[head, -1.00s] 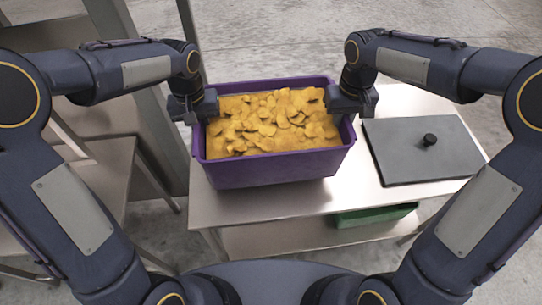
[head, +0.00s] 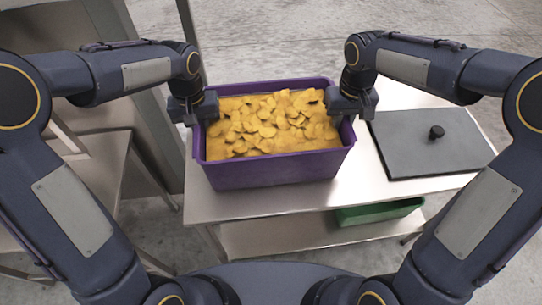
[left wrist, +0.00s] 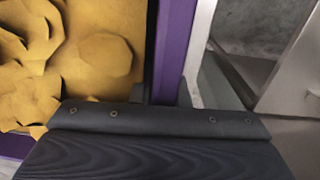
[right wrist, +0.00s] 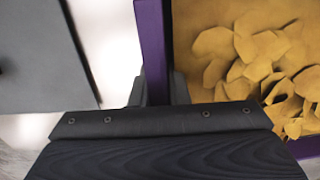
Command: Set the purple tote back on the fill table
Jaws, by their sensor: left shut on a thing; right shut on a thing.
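The purple tote (head: 270,174) is full of yellow-orange chip-like pieces (head: 268,122) and looks level. It is over the left part of a pale metal table (head: 250,208), which I take as the fill table. I cannot tell whether its base touches the tabletop. My left gripper (head: 194,108) is shut on the tote's left wall, and my right gripper (head: 353,103) is shut on its right wall. The wall runs between the fingers in the left wrist view (left wrist: 174,45) and the right wrist view (right wrist: 151,45). The fingertips are partly hidden.
A flat grey lid with a black knob (head: 405,152) lies on the table right of the tote. A green bin (head: 380,211) is on the shelf below. Another metal table (head: 95,170) and an upright post stand at left. Bare concrete floor lies behind.

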